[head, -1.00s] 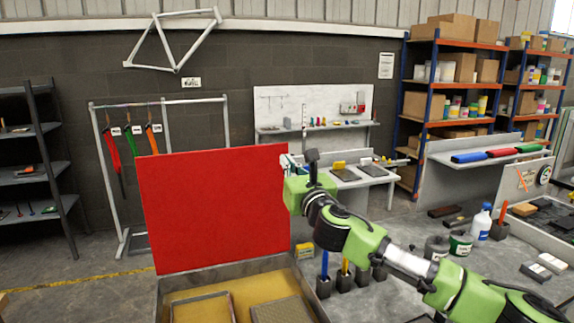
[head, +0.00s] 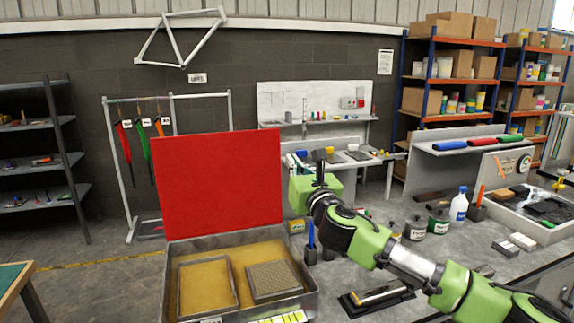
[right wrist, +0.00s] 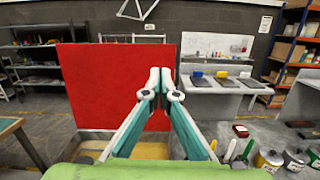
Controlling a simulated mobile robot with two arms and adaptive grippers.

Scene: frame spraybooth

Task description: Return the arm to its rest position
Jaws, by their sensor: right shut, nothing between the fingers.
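My right arm (head: 390,250) comes in from the lower right of the head view and reaches forward over the grey workbench. My right gripper points away, mostly hidden behind its green wrist housing in the head view. In the right wrist view the right gripper (right wrist: 160,85) shows its two teal and white fingers with the tips together, shut and empty. The fingers are raised in front of the upright red panel (right wrist: 98,85), with no clear contact. My left gripper is in neither current view.
An open metal box (head: 170,285) with yellow lining stands below the red panel (head: 215,185). Pots, bottles and a tool on a black tray (head: 378,300) stand on the workbench (head: 350,275). Shelves, a rack and a wall bench stand behind. Clear air surrounds the gripper.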

